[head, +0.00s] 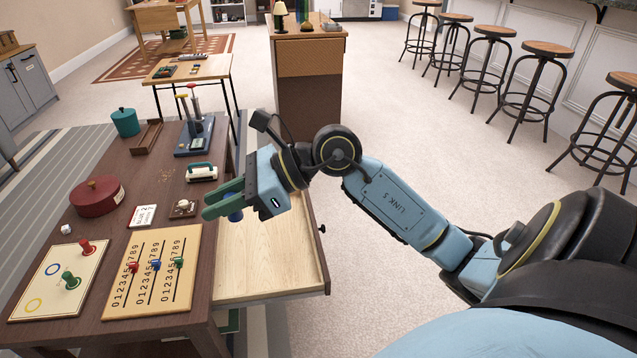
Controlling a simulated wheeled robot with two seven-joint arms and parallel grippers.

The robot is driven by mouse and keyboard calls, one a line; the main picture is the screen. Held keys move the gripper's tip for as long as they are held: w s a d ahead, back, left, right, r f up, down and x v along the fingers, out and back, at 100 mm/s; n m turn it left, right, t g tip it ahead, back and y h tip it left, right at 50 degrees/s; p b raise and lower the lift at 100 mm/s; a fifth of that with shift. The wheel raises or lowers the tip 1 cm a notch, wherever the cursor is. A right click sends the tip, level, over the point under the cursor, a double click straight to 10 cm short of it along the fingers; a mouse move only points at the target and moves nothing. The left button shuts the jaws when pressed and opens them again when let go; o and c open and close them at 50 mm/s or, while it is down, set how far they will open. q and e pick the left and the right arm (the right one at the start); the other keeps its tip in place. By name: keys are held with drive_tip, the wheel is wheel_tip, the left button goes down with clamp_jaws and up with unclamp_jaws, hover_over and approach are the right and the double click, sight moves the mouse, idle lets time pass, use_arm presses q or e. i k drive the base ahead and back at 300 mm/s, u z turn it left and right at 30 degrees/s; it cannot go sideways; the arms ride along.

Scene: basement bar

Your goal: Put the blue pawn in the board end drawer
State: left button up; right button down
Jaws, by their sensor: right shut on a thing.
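My right gripper (222,200) reaches in from the right with green fingers shut on the blue pawn (236,216). Only a rounded blue part of the pawn shows below the fingers; the rest is hidden. The gripper and pawn appear over the inner part of an open drawer (272,262), near the table's right edge. The drawer is pulled out to the right of the dark table and has a bare pale wood floor; the part behind the gripper is hidden. A game board (57,280) at the near left bears a red pawn (87,247) and a green pawn (70,280). My left gripper is out of view.
A numbered slider board (152,272) lies on the table near the drawer. A red round pot (97,197), a white card (143,215), a white and green item (201,172) and a lever box (194,136) stand farther back. Carpet is clear right of the drawer.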

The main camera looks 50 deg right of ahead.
sight(288, 238)
drive_tip(key=z, duration=0.7)
drive_tip(key=i, duration=0.4)
